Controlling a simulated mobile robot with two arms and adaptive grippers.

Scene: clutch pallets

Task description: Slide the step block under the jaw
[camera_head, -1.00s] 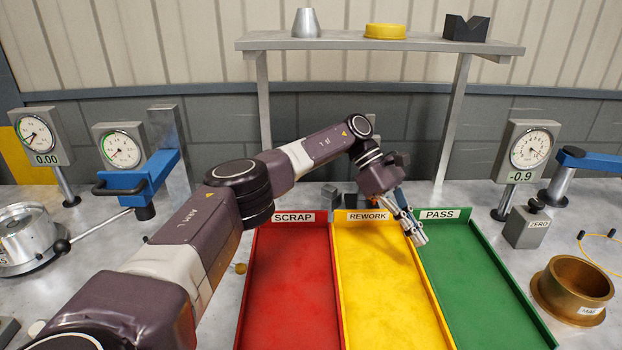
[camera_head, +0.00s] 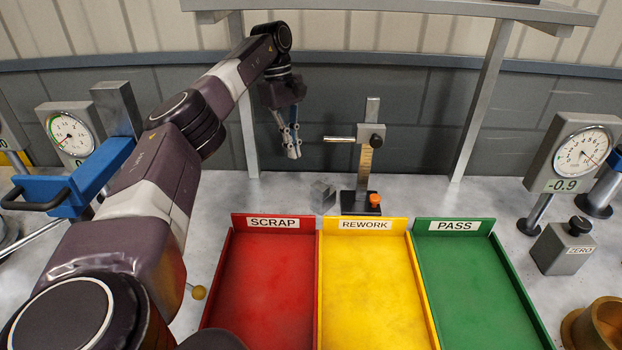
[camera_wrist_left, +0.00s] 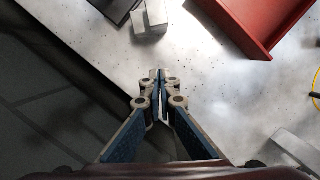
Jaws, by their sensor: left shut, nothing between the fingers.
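The step block (camera_head: 323,197) is a small grey metal block on the bench, behind the trays and left of the height gauge's dark base (camera_head: 361,203). The gauge's jaw (camera_head: 340,138) is a thin bar sticking out left from its upright, well above the bench. My left gripper (camera_head: 292,153) is shut and empty, above and left of the block and apart from it. In the left wrist view, the shut fingertips (camera_wrist_left: 157,75) point toward the block (camera_wrist_left: 152,22), which sits close to the dark base (camera_wrist_left: 118,8). My right gripper is not in view.
Red SCRAP (camera_head: 234,285), yellow REWORK (camera_head: 411,285) and green PASS (camera_head: 527,290) trays fill the front. A shelf (camera_head: 400,8) on legs stands behind. Dial gauges stand at both sides. Bare bench lies around the block.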

